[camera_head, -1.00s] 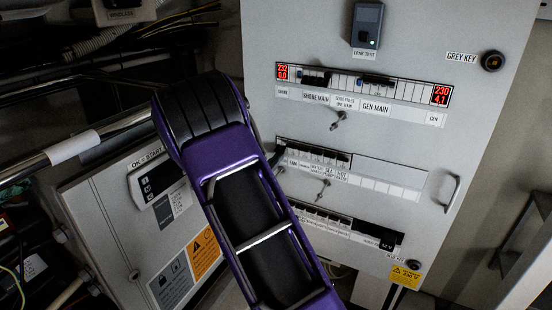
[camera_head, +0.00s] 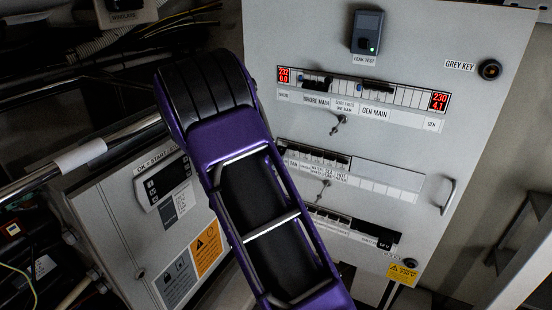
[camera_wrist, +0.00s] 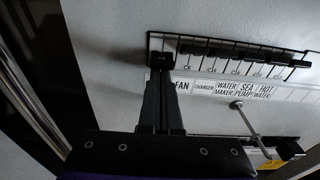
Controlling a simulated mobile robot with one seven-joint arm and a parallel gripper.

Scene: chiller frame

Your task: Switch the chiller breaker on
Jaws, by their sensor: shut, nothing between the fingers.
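The middle breaker row shows in the head view (camera_head: 322,158) and close up in the wrist view (camera_wrist: 232,52), with several dark toggles in a slot. Labels under it read FAN (camera_wrist: 182,86), a small one too blurred to read surely, then water maker, sea pump and hot water. I cannot tell for sure which toggle is the chiller breaker. My gripper (camera_wrist: 161,60) is shut and empty, its tips at the left end of the row, just above the FAN label. The tips cover the leftmost toggle area; contact cannot be told. In the head view my purple arm hides the gripper.
Small keys stick out below the upper row (camera_head: 338,122) and the middle row (camera_wrist: 250,125). A panel handle (camera_head: 448,195) is at the right. A lower breaker row (camera_head: 365,230) sits beneath. A metal rail (camera_head: 80,155) and a control box (camera_head: 160,182) stand at the left.

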